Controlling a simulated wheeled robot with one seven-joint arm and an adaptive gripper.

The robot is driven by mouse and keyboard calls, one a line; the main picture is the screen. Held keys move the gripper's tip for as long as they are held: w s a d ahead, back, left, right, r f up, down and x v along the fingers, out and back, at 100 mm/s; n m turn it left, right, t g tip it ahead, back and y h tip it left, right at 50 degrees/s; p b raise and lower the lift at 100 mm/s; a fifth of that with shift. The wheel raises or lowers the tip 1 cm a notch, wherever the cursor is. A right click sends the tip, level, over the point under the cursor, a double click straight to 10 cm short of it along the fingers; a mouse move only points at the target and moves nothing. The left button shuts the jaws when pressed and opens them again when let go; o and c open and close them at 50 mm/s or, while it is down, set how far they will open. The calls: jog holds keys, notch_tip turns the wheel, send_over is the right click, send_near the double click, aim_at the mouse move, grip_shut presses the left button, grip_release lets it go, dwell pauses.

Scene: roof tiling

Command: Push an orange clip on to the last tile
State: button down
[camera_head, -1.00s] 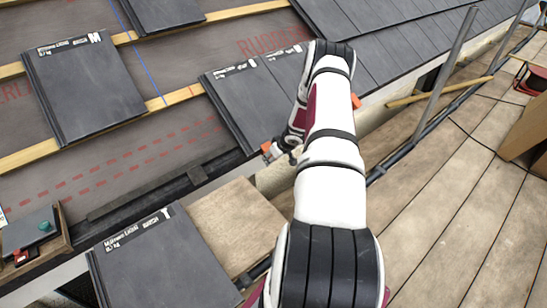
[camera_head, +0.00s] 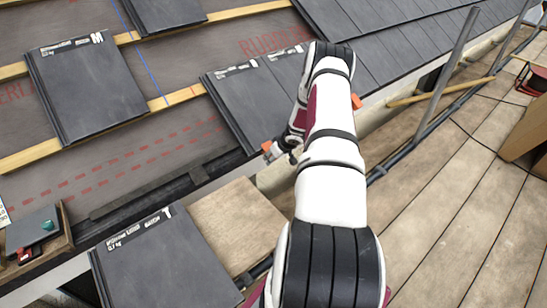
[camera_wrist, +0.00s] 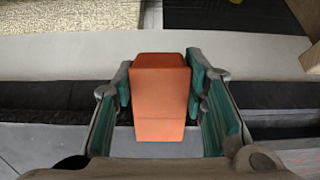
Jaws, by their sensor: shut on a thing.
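My gripper (camera_wrist: 162,100) is shut on an orange clip (camera_wrist: 160,95), held between its two teal pads in the wrist view. In the head view the clip shows as a small orange spot (camera_head: 267,146) at the lower edge of the laid tiles, and my arm hides part of the gripper. The end tile of the laid row (camera_head: 238,98) is dark grey and lies just left of my arm. In the wrist view the clip is over a pale band and a dark strip at the eave. Whether it touches the tile I cannot tell.
A loose tile (camera_head: 88,88) lies on the battens at left; another (camera_head: 165,258) lies in front on a wooden board (camera_head: 235,222). A small wooden box (camera_head: 35,240) stands at lower left. Another orange piece (camera_head: 356,101) shows beside my arm. Scaffold planks (camera_head: 450,200) fill the right.

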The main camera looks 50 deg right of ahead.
jog(key=shift+w+d+r+p, duration=0.2)
jog(key=shift+w+r+p, duration=0.25)
jog(key=shift+w, duration=0.15)
dwell(0.6)
jog(key=c, duration=0.9)
grip_release()
jog(key=shift+f, duration=0.1)
jog(key=shift+s, duration=0.1)
jog(key=shift+p+v, duration=2.4)
jog(key=shift+v, duration=1.1)
